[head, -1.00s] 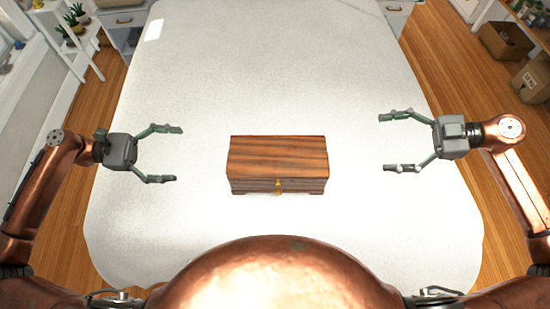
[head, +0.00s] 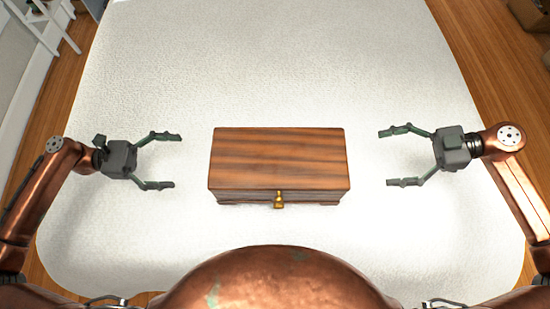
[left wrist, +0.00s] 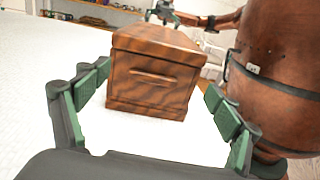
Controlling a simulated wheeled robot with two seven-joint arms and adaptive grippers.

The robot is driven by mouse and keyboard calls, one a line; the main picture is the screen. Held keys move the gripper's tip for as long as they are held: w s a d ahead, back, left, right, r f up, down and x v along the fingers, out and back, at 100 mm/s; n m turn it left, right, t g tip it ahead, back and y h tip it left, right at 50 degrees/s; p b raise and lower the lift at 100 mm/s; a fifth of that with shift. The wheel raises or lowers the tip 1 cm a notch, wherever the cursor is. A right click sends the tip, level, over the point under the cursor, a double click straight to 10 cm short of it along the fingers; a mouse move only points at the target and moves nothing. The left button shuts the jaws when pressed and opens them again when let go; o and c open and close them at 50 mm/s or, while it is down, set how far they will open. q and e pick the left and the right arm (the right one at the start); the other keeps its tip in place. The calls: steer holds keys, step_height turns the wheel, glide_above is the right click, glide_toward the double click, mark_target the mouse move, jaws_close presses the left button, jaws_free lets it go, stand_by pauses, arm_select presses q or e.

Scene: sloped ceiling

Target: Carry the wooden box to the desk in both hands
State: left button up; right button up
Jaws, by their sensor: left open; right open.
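The wooden box (head: 280,160) sits on a white-covered bed (head: 280,70), with striped brown grain and a small brass clasp (head: 279,199) on its near side. My left gripper (head: 178,160) is open and empty to the left of the box, apart from it. My right gripper (head: 386,157) is open and empty to the right of the box, also apart from it. In the left wrist view, the box's end face (left wrist: 150,84) with a handle-like slot shows between my open left fingers (left wrist: 155,105). I cannot make out a desk.
Wooden floor (head: 480,50) shows on both sides of the bed. A white shelf stand (head: 45,25) is at the upper left, and a cardboard box (head: 530,15) is at the upper right. The bed top around the wooden box is clear.

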arm_select(q)
steer(key=f, duration=0.1)
steer(key=f+b, duration=0.1)
steer(key=f, duration=0.1)
steer(key=shift+w+f, duration=0.25)
steer(key=shift+f, duration=0.1)
steer(key=shift+r, duration=0.1)
arm_select(e)
steer(key=f, duration=0.3)
steer(key=shift+w+a+f, duration=0.1)
steer(key=shift+w+f, duration=0.15)
steer(key=shift+w, duration=0.1)
arm_select(q)
steer(key=shift+d, duration=3.9)
arm_select(e)
steer(key=shift+x, duration=3.9)
arm_select(q)
steer(key=shift+c, duration=0.6)
arm_select(e)
steer(key=shift+c, duration=0.6)
arm_select(q)
steer(key=c, duration=2.1)
arm_select(e)
steer(key=c, duration=2.1)
arm_select(q)
steer(key=shift+o, duration=0.2)
steer(key=shift+r, duration=0.3)
arm_select(e)
steer(key=shift+o, duration=0.2)
steer(key=shift+r, duration=0.25)
